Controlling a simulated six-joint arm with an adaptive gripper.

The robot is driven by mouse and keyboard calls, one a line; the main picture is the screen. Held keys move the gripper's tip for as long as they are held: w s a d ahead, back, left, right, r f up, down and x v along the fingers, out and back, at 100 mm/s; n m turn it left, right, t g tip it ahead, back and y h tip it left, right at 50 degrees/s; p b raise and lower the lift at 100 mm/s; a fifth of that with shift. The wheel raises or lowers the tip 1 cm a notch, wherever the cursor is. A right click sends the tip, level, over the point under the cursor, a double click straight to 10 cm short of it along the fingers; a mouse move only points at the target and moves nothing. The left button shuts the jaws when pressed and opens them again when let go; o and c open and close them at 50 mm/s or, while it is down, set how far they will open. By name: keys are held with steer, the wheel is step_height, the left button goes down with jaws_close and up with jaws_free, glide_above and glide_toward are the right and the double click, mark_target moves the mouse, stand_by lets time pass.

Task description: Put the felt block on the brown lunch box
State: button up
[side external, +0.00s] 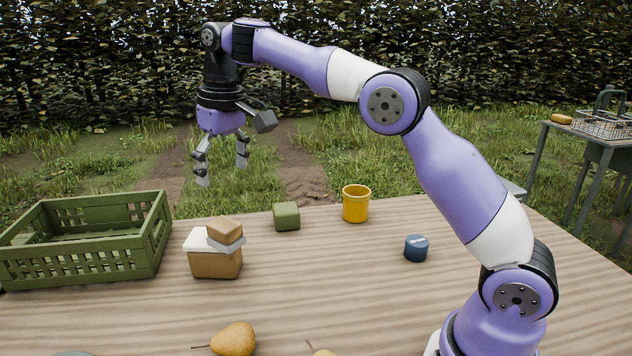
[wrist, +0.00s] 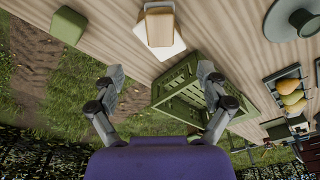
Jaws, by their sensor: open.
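The brown lunch box (side external: 215,264) stands on the wooden table, right of the green crate, with a pale lid. A small block with a tan top and a grey lower layer, which I take for the felt block (side external: 225,230), rests on the lid toward its right side. In the wrist view the felt block (wrist: 160,27) lies over the pale lid of the lunch box (wrist: 167,51). My gripper (side external: 222,173) is open and empty, high above and apart from both; its fingers (wrist: 160,73) show spread in the wrist view.
A green slatted crate (side external: 85,240) stands at the left. A green block (side external: 286,217), a yellow cup (side external: 356,204) and a blue cylinder (side external: 416,248) stand to the right. Pears (side external: 234,339) lie at the front edge. The table middle is clear.

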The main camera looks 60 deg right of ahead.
steer(key=s+d+r+t, duration=0.1)
steer(key=s+r+t, duration=0.15)
steer(key=s, duration=0.75)
steer(key=s+f, duration=0.3)
steer(key=s, duration=0.3)
steer(key=s+d+f+t, duration=0.1)
steer(key=s+f, duration=0.3)
steer(key=s, duration=0.2)
steer(key=shift+s, duration=0.15)
